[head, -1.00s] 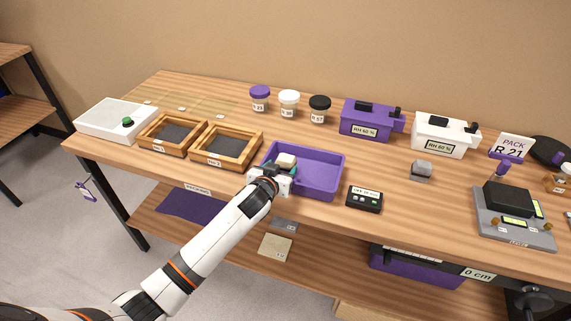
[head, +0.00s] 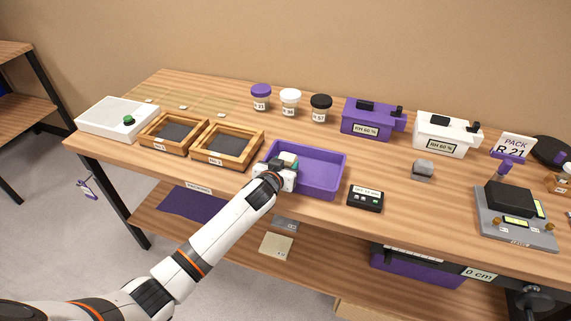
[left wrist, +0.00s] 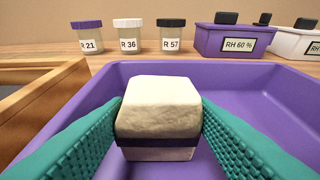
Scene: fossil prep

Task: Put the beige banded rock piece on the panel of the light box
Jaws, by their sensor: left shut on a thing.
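The beige banded rock piece (left wrist: 158,115) is a pale block with a dark band low on its sides. In the left wrist view it sits between the two green finger pads of my left gripper (left wrist: 159,130), which is shut on it. In the head view the left gripper (head: 283,166) is over the left part of the purple tray (head: 330,185), with the rock's top (head: 288,159) showing. I cannot tell whether the rock touches the tray floor. The light box (head: 115,115) is at the table's left end, with a pale panel and a green knob. My right gripper is not in view.
Two wooden frames with dark mesh (head: 228,147) (head: 172,132) lie between the tray and the light box. Jars (head: 290,101) and purple and white boxes (head: 368,121) stand behind. A small black timer (head: 366,200) and a grey block (head: 423,170) are to the right.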

